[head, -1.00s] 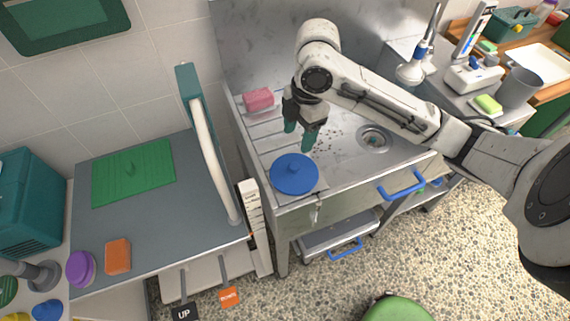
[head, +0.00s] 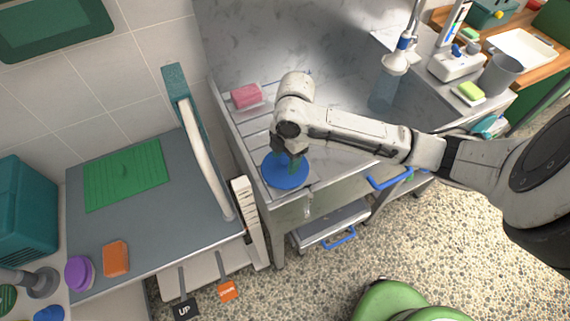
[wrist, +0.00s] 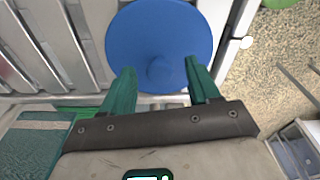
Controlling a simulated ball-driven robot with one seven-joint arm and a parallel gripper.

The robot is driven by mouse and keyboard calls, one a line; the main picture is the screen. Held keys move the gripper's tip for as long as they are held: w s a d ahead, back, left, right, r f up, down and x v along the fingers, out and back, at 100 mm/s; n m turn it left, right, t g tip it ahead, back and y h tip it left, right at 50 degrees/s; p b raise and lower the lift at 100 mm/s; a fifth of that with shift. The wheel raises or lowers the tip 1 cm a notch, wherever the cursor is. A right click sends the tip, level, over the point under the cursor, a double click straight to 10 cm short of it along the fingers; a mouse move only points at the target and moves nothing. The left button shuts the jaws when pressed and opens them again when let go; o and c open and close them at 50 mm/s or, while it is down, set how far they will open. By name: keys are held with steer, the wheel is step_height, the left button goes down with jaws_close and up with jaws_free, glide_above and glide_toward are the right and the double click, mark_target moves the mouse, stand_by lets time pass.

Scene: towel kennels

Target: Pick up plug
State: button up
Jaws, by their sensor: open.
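The plug (head: 285,172) is a blue round disc with a small central knob. It lies flat at the front left corner of the steel tub, on the ribbed part, and its far edge is partly hidden by my arm in the head view. In the wrist view the plug (wrist: 150,30) fills the top middle, with its knob low on the disc. My gripper (wrist: 160,68) is open and empty, with one teal finger on each side of the knob. In the head view my gripper (head: 288,160) is pointing down over the plug. I cannot tell whether the fingers touch it.
A pink sponge (head: 246,96) lies on the ribbed ledge behind. A teal and white upright post (head: 205,150) stands to the left, beside a grey table with a green mat (head: 125,174). A blue handle (head: 389,178) juts from the tub's front. A green stool (head: 420,302) stands on the floor.

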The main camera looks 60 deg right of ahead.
steer(key=shift+c, duration=0.4)
jaws_close()
stand_by(0.4)
